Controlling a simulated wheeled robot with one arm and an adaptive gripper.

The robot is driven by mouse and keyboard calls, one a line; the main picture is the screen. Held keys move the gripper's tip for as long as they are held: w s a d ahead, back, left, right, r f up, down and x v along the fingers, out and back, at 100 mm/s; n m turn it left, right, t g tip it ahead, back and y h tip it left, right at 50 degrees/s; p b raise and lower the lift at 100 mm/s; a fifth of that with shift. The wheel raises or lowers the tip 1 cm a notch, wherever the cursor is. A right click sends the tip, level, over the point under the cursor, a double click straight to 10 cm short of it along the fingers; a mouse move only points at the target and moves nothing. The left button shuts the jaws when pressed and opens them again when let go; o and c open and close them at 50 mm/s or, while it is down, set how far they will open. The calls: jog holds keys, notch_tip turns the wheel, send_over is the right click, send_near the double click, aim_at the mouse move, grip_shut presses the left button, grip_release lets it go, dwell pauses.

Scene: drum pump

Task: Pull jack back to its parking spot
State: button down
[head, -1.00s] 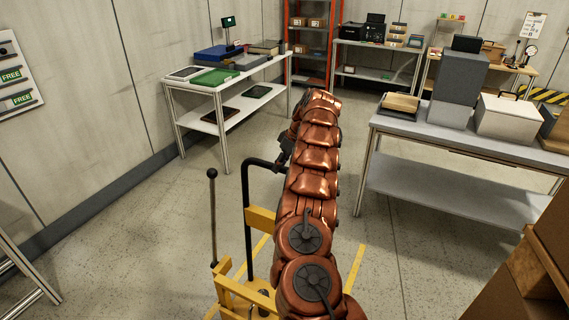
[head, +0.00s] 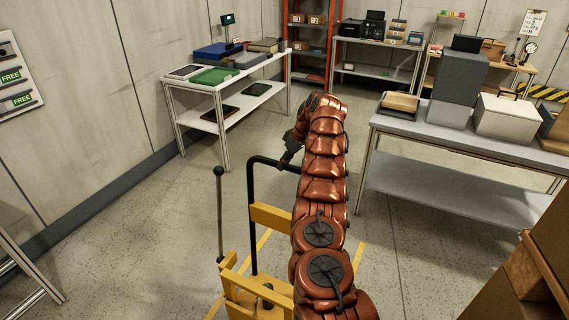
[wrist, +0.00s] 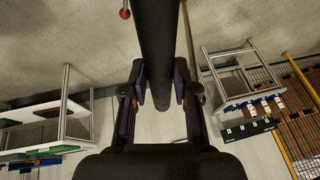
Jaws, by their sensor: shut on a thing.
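The yellow jack (head: 262,216) stands on the floor in the lower middle of the head view, with a black bent-tube handle (head: 251,225). My gripper (head: 291,150) is shut on the top bar of this handle. In the wrist view, my gripper's fingers (wrist: 160,92) lie on both sides of the dark bar (wrist: 156,40). A lever with a dark knob (head: 219,172) rises at the jack's left. My arm hides the jack's right part.
A white table (head: 222,108) with trays stands behind to the left. A grey table (head: 450,146) with boxes is on the right, and brown boxes (head: 535,250) fill the lower right corner. Floor between the two tables is open. A wall is on the left.

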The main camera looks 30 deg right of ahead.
jog(key=c, duration=0.9)
grip_release()
jog(key=shift+s+a+b, duration=0.15)
jog(key=shift+a+b, duration=0.05)
jog(key=shift+b, duration=0.1)
